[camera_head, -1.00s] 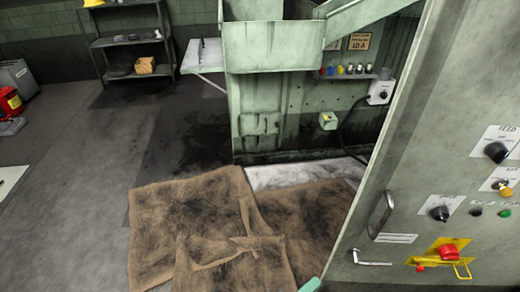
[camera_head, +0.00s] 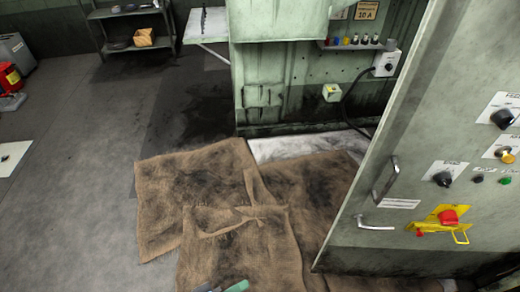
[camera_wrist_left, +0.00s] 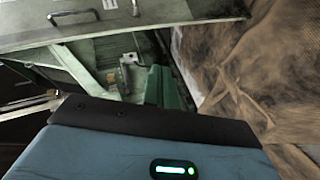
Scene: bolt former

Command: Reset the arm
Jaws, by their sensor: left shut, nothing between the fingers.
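My left gripper (camera_head: 222,288) shows only as a green piece and a dark piece at the bottom edge of the head view, over the brown sackcloth (camera_head: 160,188). Its fingers are shut with nothing between them. Most of the left arm is cut off below the frame. The left wrist view shows my blue-grey wrist housing with a lit green strip, and a green finger part beyond it. The sackcloth also shows at the right of that view (camera_wrist_left: 235,60). My right gripper is in neither view.
A green control cabinet (camera_head: 400,160) with a handle, knobs and a red button stands close at right. The green machine (camera_head: 290,90) stands behind the sackcloth. A shelf (camera_head: 125,14) is at back left. Grey floor at left is mostly clear.

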